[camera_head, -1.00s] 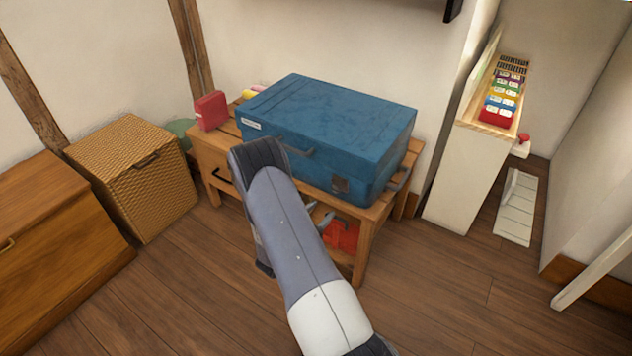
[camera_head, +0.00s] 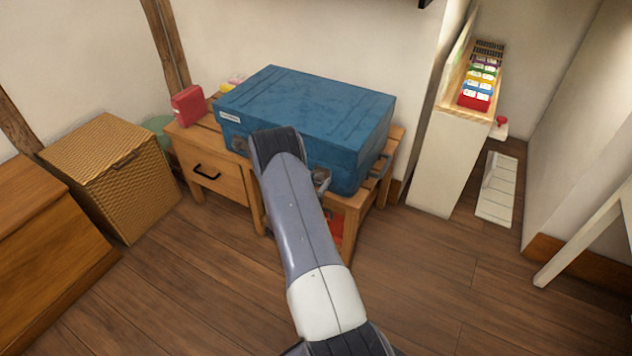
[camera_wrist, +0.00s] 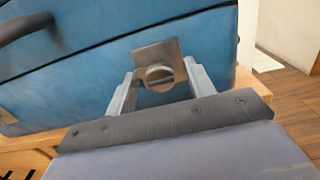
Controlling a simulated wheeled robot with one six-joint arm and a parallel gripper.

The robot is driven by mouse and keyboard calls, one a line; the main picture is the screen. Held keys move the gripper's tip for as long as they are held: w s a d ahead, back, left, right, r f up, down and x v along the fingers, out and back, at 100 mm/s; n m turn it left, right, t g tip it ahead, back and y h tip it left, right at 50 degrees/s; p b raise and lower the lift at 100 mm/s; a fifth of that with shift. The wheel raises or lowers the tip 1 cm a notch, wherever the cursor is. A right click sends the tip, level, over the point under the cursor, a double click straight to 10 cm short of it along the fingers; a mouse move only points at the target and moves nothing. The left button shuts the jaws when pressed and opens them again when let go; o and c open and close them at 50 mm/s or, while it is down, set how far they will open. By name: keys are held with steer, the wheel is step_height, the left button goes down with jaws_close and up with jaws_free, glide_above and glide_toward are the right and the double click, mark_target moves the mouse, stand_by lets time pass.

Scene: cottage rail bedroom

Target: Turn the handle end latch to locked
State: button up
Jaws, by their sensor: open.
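A blue case (camera_head: 305,110) lies on a low wooden bench against the wall. In the wrist view its front face (camera_wrist: 90,85) fills the upper part. The metal latch (camera_wrist: 159,74), a square plate with a round slotted knob, sits on that face, to the right of the dark handle (camera_wrist: 28,27). My gripper (camera_wrist: 158,88) is open, one finger on each side of the knob. I cannot tell whether the fingers touch it. In the head view my arm hides most of the latch area, and a bit of metal (camera_head: 322,180) shows beside it.
The wooden bench (camera_head: 225,178) has a drawer with a black pull. A red box (camera_head: 188,105) stands at its left end. A wicker hamper (camera_head: 112,175) is on the left, a white shelf unit (camera_head: 447,160) on the right. The floor in front is clear.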

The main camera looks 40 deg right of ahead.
steer(key=shift+c, duration=0.5)
steer(key=c, duration=0.8)
steer(key=shift+c, duration=0.2)
steer(key=shift+f+b, duration=0.1)
steer(key=shift+b, duration=0.25)
steer(key=m+b, duration=0.1)
steer(key=b, duration=0.1)
steer(key=m+b, duration=0.3)
steer(key=b, duration=0.1)
steer(key=shift+f+m, duration=0.25)
steer(key=shift+m, duration=0.05)
steer(key=m+b, duration=0.6)
steer(key=b, duration=0.4)
steer(key=shift+s+d+f, duration=0.1)
steer(key=shift+f, duration=0.05)
steer(key=m+b, duration=0.3)
steer(key=b, duration=0.2)
steer(key=shift+m+b, duration=0.3)
steer(key=shift+m, duration=0.1)
steer(key=shift+r+m+b, duration=0.15)
steer(key=shift+m+b, duration=0.45)
steer(key=shift+m, duration=0.25)
steer(key=shift+r+m+b, duration=0.15)
steer(key=shift+m+b, duration=0.4)
steer(key=shift+m, duration=0.3)
steer(key=shift+s+m, duration=0.1)
steer(key=shift+m, duration=0.2)
